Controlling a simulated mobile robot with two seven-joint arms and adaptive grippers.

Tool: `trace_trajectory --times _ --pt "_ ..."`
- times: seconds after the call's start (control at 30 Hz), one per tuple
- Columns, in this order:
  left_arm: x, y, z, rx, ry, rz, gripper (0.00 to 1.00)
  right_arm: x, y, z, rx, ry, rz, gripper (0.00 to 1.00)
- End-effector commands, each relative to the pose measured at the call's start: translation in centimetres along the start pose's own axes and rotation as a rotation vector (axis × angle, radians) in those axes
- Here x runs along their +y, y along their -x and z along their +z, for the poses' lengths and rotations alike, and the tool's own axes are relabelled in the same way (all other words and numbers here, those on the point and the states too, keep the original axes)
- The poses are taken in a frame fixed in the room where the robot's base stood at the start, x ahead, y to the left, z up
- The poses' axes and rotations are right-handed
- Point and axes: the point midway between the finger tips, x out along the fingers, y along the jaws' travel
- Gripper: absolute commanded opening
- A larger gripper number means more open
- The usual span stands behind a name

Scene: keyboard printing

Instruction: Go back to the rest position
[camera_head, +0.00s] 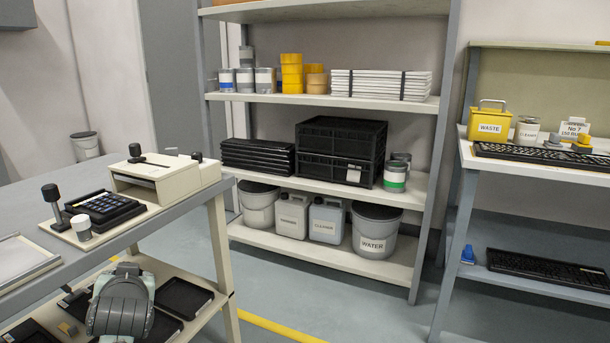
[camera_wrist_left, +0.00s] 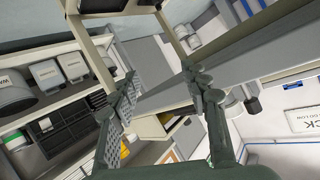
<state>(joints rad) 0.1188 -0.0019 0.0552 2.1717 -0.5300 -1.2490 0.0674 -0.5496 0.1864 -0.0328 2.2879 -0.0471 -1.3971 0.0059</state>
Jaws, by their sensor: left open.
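My left gripper (camera_wrist_left: 160,88) is open, its two fingers well apart and nothing between them, in the left wrist view. A grey-green part of my arm shows at the lower left of the head view, beside the bench's lower shelf. My right gripper is in neither view. On the bench top (camera_head: 190,196) stand a cream machine (camera_head: 165,177) with a black lever and a black keypad device (camera_head: 103,208) with a black knob handle and a small white cylinder.
Black trays (camera_head: 183,297) lie on the bench's lower shelf. A tall rack (camera_head: 330,188) holds cans, black crates (camera_head: 340,150) and buckets. At right, a worktable (camera_head: 540,172) carries a black keyboard (camera_head: 535,157) and a yellow waste box (camera_head: 489,123). The floor (camera_head: 290,290) between is clear.

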Motion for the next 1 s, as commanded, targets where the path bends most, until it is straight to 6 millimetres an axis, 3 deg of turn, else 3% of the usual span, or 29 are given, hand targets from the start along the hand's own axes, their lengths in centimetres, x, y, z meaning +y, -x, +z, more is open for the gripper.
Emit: trace_trajectory --times 0.03,0.17,0.3,0.4,0.5,0.6,0.7,1.0 --pt "1.3 -0.3 3.8 -0.066 -0.053 0.045 0.46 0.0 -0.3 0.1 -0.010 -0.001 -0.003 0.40" --pt "4.3 0.2 13.3 -0.225 -0.153 0.168 0.46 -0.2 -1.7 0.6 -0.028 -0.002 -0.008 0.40" --pt "6.1 2.6 23.6 -0.401 -0.239 0.291 0.46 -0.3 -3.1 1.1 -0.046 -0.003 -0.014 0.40" --pt "6.7 5.1 29.9 -0.516 -0.283 0.367 0.46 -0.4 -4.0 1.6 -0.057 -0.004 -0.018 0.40" --pt "6.7 7.6 34.8 -0.608 -0.310 0.424 0.46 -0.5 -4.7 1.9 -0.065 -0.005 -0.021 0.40" --pt "6.6 9.4 37.8 -0.668 -0.326 0.459 0.46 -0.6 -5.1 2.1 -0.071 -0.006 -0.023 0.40" --pt "6.5 10.4 39.3 -0.699 -0.332 0.478 0.46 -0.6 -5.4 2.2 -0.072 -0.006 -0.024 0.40" --pt "6.5 10.6 39.7 -0.706 -0.334 0.483 0.46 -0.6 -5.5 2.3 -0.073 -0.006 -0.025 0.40"
